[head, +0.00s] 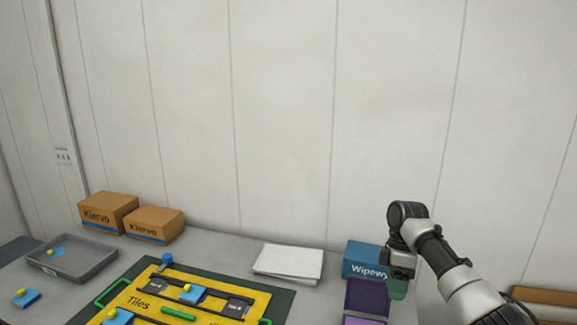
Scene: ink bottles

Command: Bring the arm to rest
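My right arm comes in from the lower right, and my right gripper (397,279) points down beside the blue Wipews box at the right end of the table. A dark green shape (397,289) shows at its fingertips. I cannot tell whether it is held or stands behind, nor whether the fingers are open or shut. My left gripper is not in view.
A yellow Tiles board (135,301) with blue pieces lies on a dark green mat (279,306). Around it are a grey tray (88,271), two Klervo boxes (105,212), white paper (288,262), the Wipews box (361,261) and a purple tray (365,297). A wall stands behind.

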